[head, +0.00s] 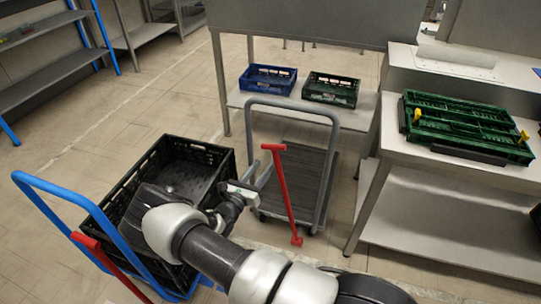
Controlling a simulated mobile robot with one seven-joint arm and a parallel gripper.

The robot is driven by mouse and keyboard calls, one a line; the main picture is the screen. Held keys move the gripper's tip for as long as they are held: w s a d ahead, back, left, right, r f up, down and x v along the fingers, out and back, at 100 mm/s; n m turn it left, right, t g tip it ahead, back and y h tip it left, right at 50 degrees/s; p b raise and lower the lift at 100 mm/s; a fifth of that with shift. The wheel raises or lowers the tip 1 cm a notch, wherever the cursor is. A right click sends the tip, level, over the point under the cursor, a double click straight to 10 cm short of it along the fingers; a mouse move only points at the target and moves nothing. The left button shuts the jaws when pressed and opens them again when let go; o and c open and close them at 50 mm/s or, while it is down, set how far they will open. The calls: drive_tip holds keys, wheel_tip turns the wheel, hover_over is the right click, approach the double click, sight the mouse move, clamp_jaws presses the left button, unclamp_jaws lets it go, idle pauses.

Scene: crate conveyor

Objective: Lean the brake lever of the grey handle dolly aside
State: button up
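The grey handle dolly (331,172) stands at the centre, with its grey tubular handle arching up and a dark ribbed deck behind. Its red brake lever (286,196) stands nearly upright, with a short crossbar on top and a red foot near the floor. It tilts slightly to the left in the picture. My gripper (262,171) is just left of the lever's upper part. Its two fingers look spread with a gap between them, and nothing shows in it. Whether a finger touches the lever cannot be told.
A blue handle dolly (60,190) carrying a black crate (221,158) stands at left, with its own red lever (112,268). Blue (267,80) and green (331,90) crates sit on a low shelf behind. A green crate (468,125) lies on the right bench (384,140). The left floor is clear.

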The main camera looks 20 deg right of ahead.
drive_tip(key=v, duration=0.5)
drive_tip(key=shift+s+a, duration=0.1)
drive_tip(key=shift+a, duration=0.05)
idle(0.5)
drive_tip(key=s+d+r+m+g+y, duration=0.1)
drive_tip(key=s+d+r+m+g, duration=0.4)
drive_tip(key=r+m, duration=0.45)
drive_tip(key=s+d+r+m+g+y, duration=0.2)
drive_tip(key=s+d+r+m+g, duration=0.1)
drive_tip(key=s+r+m+g, duration=0.6)
drive_tip(key=s+a+r+m+t+y, duration=0.3)
drive_tip(key=s+r+m+y, duration=0.2)
drive_tip(key=s+r, duration=0.45)
drive_tip(key=s+a+r+m+t+y, duration=0.35)
drive_tip(key=s+r+m+y, duration=0.2)
drive_tip(key=s+r, duration=0.35)
wheel_tip(320, 180, up, 20)
drive_tip(key=w+p, duration=0.1)
drive_tip(key=p, duration=1.9)
drive_tip(key=shift+a+r+m, duration=0.25)
drive_tip(key=shift+a+m, duration=0.05)
